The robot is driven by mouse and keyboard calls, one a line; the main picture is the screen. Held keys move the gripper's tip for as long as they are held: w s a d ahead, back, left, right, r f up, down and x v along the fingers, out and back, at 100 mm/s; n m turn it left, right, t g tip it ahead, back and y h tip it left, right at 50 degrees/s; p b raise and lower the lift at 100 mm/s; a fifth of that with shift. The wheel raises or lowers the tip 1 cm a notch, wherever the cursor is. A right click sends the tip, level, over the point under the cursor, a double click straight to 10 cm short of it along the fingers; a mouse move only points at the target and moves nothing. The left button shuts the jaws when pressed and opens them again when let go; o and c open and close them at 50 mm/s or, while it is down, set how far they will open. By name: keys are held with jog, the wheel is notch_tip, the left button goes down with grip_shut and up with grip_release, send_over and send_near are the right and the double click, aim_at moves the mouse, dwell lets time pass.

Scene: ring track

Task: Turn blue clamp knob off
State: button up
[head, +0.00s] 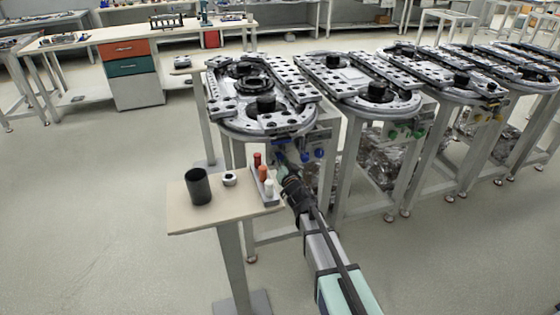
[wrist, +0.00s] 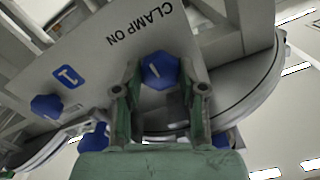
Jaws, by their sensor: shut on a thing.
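The blue clamp knob (wrist: 161,69) is faceted, with a white mark on its face. It sits below upside-down "CLAMP ON" lettering on a grey panel (wrist: 100,60) in the wrist view. My gripper (wrist: 160,92) has its two green fingers on either side of this knob, shut on it. The finger contact is partly hidden behind the knob. In the head view my gripper (head: 281,168) reaches the front of the nearest ring-track station (head: 268,130), under its edge; the gripped knob cannot be told apart there.
Another blue knob (wrist: 46,107) sits beside a "1" label, and more blue shows low by my fingers. Open floor lies left.

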jog(key=shift+n, duration=0.4)
jog(key=n, duration=0.3)
jog(key=shift+n+b, duration=0.35)
jog(key=shift+n, duration=0.05)
jog(key=n+b, duration=0.1)
jog(key=n, duration=0.3)
jog(key=n+b, duration=0.1)
jog(key=n, duration=0.4)
jog(key=shift+b, duration=0.4)
jog(key=n+b, duration=0.1)
jog(key=n, duration=0.3)
jog(key=shift+w, duration=0.1)
jog(key=shift+n, duration=0.3)
jog(key=o, duration=1.1)
jog(key=shift+o, duration=0.2)
